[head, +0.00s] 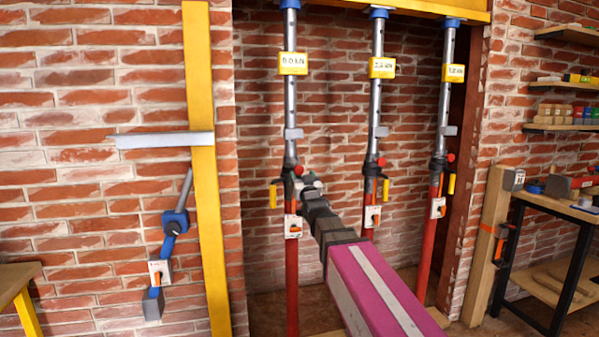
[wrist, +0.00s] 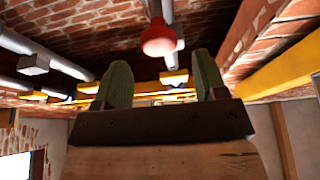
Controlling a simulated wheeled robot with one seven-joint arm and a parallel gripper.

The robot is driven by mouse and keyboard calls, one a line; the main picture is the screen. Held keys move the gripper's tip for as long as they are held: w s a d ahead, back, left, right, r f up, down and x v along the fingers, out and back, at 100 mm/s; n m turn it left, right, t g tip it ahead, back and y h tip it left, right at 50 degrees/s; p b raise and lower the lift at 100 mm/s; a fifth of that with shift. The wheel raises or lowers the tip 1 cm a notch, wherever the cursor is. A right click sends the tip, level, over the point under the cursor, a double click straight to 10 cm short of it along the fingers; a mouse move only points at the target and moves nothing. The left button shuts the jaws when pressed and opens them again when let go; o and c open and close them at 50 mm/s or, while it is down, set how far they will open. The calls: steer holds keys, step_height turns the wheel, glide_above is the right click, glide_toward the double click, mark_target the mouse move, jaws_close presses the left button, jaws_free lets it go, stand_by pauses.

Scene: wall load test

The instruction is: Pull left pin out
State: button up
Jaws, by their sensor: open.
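The left prop (head: 291,245) stands upright, red below and grey steel above, under a yellow beam. The left pin's red knob (head: 299,170) shows at the prop's collar. In the wrist view a red knob (wrist: 158,40) on a pale shaft lies ahead of the fingers, between them from side to side and apart from both. My gripper (head: 309,181) is close to the left prop's collar, just below and right of the knob. In the wrist view its two green fingers (wrist: 162,78) are spread with nothing between them. The head view does not show the fingertips clearly.
The middle prop (head: 369,210) and right prop (head: 430,235) also have red knobs and yellow handles. A yellow handle (head: 273,194) hangs left of the left prop. A yellow post (head: 205,170) stands further left. A workbench (head: 545,203) is at the right.

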steer(key=v, duration=0.4)
steer(key=shift+s+d, duration=0.1)
steer(key=shift+s, duration=0.15)
steer(key=s+d+f+m+g+h, duration=0.1)
steer(key=d+f+g+h, duration=0.3)
steer(key=f, duration=1)
steer(key=s+d+f+m+g+h, duration=0.1)
steer(key=d+f+g, duration=0.6)
steer(key=f, duration=0.7)
steer(key=s+d+f+g, duration=0.4)
steer(key=s+f+g, duration=0.1)
steer(key=s+f, duration=0.3)
steer(key=s+d+f+m+g+h, duration=0.1)
steer(key=s+d+f+g, duration=0.3)
steer(key=s+f, duration=0.5)
steer(key=shift+s+f+g, duration=0.2)
steer(key=shift+f+g, duration=0.15)
steer(key=shift+g, duration=0.55)
